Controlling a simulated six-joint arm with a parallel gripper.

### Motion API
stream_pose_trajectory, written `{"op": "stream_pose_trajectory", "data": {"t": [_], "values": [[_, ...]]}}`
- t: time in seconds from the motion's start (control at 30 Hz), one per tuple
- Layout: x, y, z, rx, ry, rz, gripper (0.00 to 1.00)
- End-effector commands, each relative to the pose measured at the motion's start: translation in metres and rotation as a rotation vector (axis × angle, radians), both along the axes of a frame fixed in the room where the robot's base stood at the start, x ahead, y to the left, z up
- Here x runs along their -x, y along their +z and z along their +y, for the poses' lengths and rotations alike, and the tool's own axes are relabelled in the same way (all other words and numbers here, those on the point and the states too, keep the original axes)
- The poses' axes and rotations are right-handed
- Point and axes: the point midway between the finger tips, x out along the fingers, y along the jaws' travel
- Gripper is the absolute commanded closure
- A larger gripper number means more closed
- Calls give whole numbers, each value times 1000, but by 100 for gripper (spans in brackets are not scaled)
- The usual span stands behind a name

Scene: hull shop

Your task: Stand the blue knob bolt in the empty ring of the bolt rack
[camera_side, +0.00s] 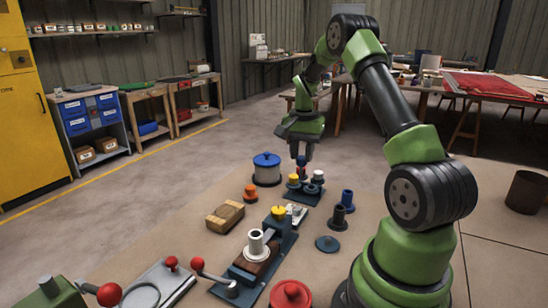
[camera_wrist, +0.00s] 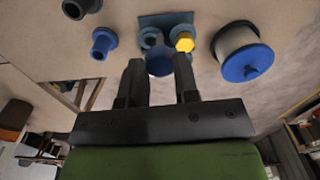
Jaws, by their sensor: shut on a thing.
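My gripper (camera_side: 302,152) points down over the bolt rack (camera_side: 311,198) in the side view. It is shut on the blue knob bolt (camera_side: 301,161), whose blue end (camera_wrist: 160,64) shows between the fingertips (camera_wrist: 159,70) in the wrist view. The bolt appears upright, just above or at the rack; the pictures do not settle whether its lower end touches or sits in a ring. The rack, a dark blue plate (camera_wrist: 160,19) in the wrist view, carries a yellow-topped bolt (camera_wrist: 184,42) and a grey-blue round piece (camera_wrist: 150,37). The empty ring is not clearly visible.
A pot with a blue lid (camera_side: 267,170) stands left of the rack. An orange piece (camera_side: 251,193), a wooden block (camera_side: 225,216), blue (camera_side: 347,200) and dark (camera_side: 338,217) flanged pieces and a clamp fixture (camera_side: 257,246) stand nearby. Bare tabletop lies between them.

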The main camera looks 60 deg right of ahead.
Motion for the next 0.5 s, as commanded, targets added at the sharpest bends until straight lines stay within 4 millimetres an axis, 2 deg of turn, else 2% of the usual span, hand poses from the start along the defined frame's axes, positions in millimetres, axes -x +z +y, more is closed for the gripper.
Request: {"op": "stream_pose_trajectory", "data": {"t": [0.03,0.1,0.2,0.5], "values": [[7,-5,-13,-1,-39,0,94],[13,-8,-25,0,-73,0,94],[18,-12,-33,0,-99,0,94],[20,-36,-35,-3,-105,1,94]]}}
